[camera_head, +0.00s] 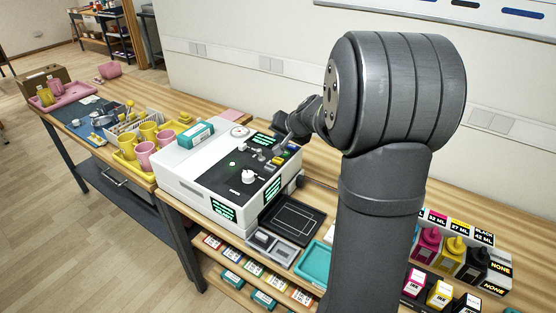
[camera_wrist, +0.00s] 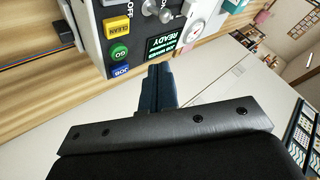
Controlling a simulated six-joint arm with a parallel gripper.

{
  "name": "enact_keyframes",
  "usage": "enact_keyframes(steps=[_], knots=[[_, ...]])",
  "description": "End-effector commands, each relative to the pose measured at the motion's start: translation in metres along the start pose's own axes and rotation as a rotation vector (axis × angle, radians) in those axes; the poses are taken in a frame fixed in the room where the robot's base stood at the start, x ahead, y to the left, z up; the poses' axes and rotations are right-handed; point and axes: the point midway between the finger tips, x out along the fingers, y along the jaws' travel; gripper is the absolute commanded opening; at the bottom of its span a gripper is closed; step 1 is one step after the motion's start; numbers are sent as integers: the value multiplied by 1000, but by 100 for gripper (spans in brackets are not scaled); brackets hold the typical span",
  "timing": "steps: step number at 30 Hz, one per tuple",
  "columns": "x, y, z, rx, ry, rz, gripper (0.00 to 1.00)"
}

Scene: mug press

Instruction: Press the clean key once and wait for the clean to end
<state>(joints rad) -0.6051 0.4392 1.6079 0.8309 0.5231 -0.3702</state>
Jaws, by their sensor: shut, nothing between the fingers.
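The white press machine (camera_head: 188,172) with a dark top panel stands on the wooden bench. In the wrist view its yellow key marked CLEAN (camera_wrist: 117,26) sits in a column with the green GO key (camera_wrist: 120,52) and the blue JOB key (camera_wrist: 121,71). A display (camera_wrist: 163,45) next to them reads READY in green. My gripper (camera_wrist: 157,70) is shut and empty; its tips are below the display in the picture, right of the JOB key. In the head view my gripper (camera_head: 284,146) is over the panel's far right part, near the keys. Contact with any key cannot be told.
Yellow and pink mugs (camera_head: 148,132) stand in a yellow tray left of the machine. A teal box (camera_head: 196,134) lies on the machine's top. A dark mat (camera_head: 293,217) lies in front, and ink bottles (camera_head: 427,246) stand at the right. A wall runs behind the bench.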

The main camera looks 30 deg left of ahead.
Motion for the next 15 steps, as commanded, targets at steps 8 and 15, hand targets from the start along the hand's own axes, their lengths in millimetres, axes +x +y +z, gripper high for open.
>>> enact_keyframes(steps=[8,15], knots=[[27,20,20,2,-2,0,0],[38,28,28,1,-1,-1,0]])
